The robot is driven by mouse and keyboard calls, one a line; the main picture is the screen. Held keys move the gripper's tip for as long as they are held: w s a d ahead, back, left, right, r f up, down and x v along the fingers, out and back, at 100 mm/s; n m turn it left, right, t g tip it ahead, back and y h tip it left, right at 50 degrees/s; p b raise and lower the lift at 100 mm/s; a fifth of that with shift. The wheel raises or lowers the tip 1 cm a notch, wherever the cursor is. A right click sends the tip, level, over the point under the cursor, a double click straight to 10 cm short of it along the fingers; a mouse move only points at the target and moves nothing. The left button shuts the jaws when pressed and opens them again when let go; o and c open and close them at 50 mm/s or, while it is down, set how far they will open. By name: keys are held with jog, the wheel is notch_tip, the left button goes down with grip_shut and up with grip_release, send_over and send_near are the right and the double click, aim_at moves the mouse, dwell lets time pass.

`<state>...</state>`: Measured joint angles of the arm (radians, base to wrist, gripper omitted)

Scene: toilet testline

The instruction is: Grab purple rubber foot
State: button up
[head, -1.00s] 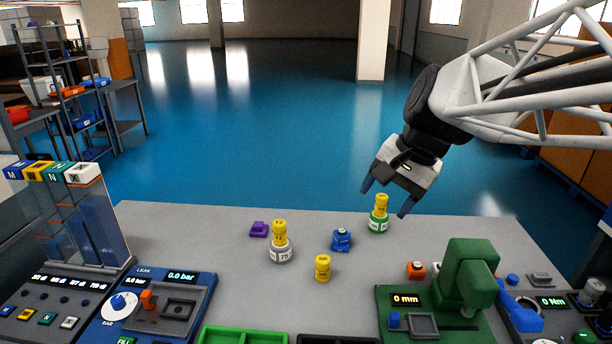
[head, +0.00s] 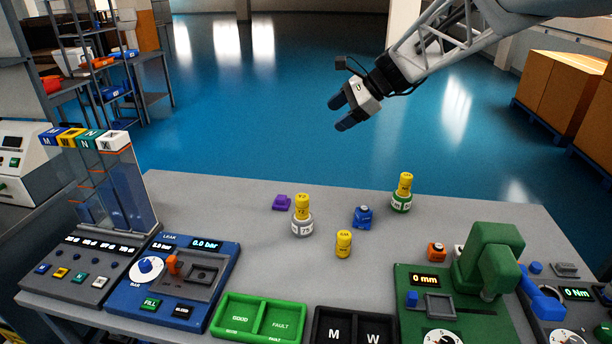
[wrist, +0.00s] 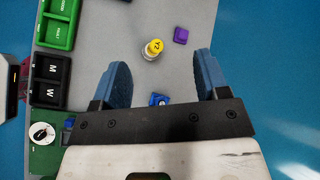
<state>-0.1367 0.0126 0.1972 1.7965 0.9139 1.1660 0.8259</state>
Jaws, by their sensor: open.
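The purple rubber foot (head: 282,202) is a small purple block lying on the grey table near its far edge, left of a yellow-topped cylinder. It also shows in the wrist view (wrist: 181,36), beyond the fingertips and between their lines, nearer the right finger. My gripper (head: 340,113) is open and empty, raised above the far side of the table and right of the purple foot in the head view. Its two blue fingers (wrist: 160,72) stand wide apart in the wrist view.
Near the foot stands a yellow-and-grey cylinder marked Y2 (head: 302,216). A yellow cylinder (head: 343,244), a blue part (head: 362,217) and a yellow-and-green cylinder (head: 402,194) are to the right. Green trays (head: 259,318), a blue leak tester (head: 182,280) and a green press (head: 488,262) line the front.

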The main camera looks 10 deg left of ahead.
jog(key=w+a+f+m+y, duration=0.2)
jog(key=w+a+f+m, duration=0.1)
jog(key=w+a, duration=0.4)
jog(key=w+a+f+m+y, duration=0.2)
jog(key=w+a+f+m, duration=0.15)
jog(key=w, duration=0.65)
send_near(285, 197)
jog(key=shift+w+a+f+n, duration=0.1)
jog(key=shift+a+f+n, duration=0.1)
jog(key=shift+a+n, duration=0.4)
jog(key=shift+a, duration=0.15)
jog(key=shift+x, duration=1.3)
jog(key=shift+x, duration=2.55)
jog(key=shift+s+f, duration=0.1)
jog(key=shift+s, duration=0.1)
